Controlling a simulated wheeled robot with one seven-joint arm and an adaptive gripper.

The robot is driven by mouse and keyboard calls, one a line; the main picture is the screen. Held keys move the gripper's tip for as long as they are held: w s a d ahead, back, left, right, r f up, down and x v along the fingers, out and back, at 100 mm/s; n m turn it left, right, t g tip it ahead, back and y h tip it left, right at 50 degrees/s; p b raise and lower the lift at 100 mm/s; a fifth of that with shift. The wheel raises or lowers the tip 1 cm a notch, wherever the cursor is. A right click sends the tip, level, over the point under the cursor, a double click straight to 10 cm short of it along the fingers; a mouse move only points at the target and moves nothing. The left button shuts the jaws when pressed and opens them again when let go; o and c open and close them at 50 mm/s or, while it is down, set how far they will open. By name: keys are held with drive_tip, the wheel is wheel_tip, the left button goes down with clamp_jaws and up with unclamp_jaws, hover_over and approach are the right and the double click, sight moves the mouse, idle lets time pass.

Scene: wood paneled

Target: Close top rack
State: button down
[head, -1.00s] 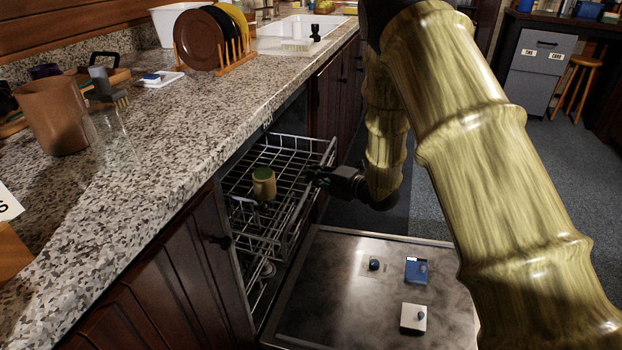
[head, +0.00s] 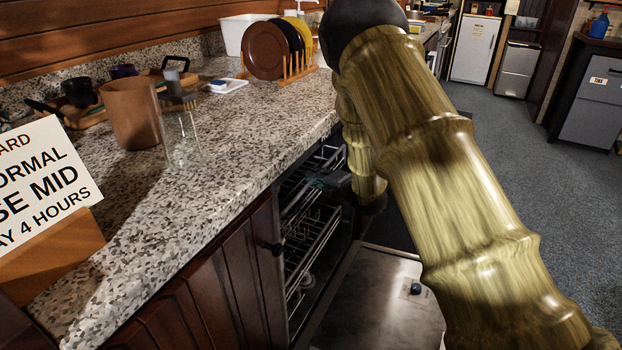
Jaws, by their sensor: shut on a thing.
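The top rack (head: 294,202) is a grey wire rack in the dishwasher opening under the counter. It sits mostly beneath the counter edge, its front near the opening. My gripper (head: 317,182) is at the rack's front and shut on it; the fingertips are small and dark, so the exact grip is hard to see. The dishwasher door (head: 370,312) is folded down flat. The cup seen earlier in the rack is hidden now.
A lower rack (head: 312,250) is inside the dishwasher. Carpeted floor (head: 510,170) is free at the right.

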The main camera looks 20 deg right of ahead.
drive_tip(key=c, duration=1.5)
unclamp_jaws()
drive_tip(key=shift+s, duration=0.1)
drive_tip(key=v, duration=1.2)
